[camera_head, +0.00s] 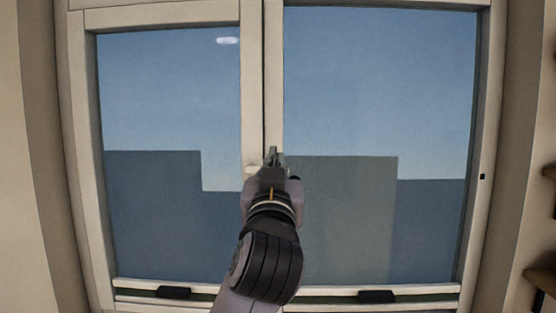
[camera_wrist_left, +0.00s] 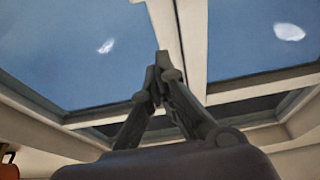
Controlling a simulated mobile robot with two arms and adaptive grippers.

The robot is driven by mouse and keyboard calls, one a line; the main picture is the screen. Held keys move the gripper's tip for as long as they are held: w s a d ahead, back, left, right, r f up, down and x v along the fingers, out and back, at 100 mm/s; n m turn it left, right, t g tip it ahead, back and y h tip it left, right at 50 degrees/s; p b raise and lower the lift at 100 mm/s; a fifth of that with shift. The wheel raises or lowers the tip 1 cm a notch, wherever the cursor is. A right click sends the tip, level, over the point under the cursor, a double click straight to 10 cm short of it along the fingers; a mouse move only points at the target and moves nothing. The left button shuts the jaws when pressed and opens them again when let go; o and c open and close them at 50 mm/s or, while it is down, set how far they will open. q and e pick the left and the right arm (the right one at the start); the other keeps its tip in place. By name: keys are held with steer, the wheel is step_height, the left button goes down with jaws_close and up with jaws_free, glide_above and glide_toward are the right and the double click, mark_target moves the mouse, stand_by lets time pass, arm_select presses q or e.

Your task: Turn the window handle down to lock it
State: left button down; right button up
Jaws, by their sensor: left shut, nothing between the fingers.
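The window (camera_head: 254,80) has two pale-framed panes with a middle upright between them. My left gripper (camera_head: 273,155) is in front of this upright, its fingertips together and pointing up. A small pale piece (camera_head: 251,169) shows just left of the gripper; it may be part of the handle, but I cannot tell. The rest of the handle is not clearly visible and may be hidden behind my gripper. In the left wrist view the fingers (camera_wrist_left: 158,68) meet at their tips with nothing between them, overlapping the upright (camera_wrist_left: 190,45). Contact with the window cannot be told. My right gripper is not in view.
Two dark fittings, left (camera_head: 173,292) and right (camera_head: 376,296), sit on the bottom rail. Brown shelves (camera_head: 541,280) stand at the right edge. The glass in front of me is otherwise clear of objects.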

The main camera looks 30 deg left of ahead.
arm_select(q)
steer(key=p+x, duration=0.4)
steer(key=x, duration=0.6)
steer(key=f, duration=0.2)
steer(key=f+p, duration=0.1)
steer(key=f, duration=0.1)
steer(key=shift+s, duration=0.2)
steer(key=shift+f, duration=0.1)
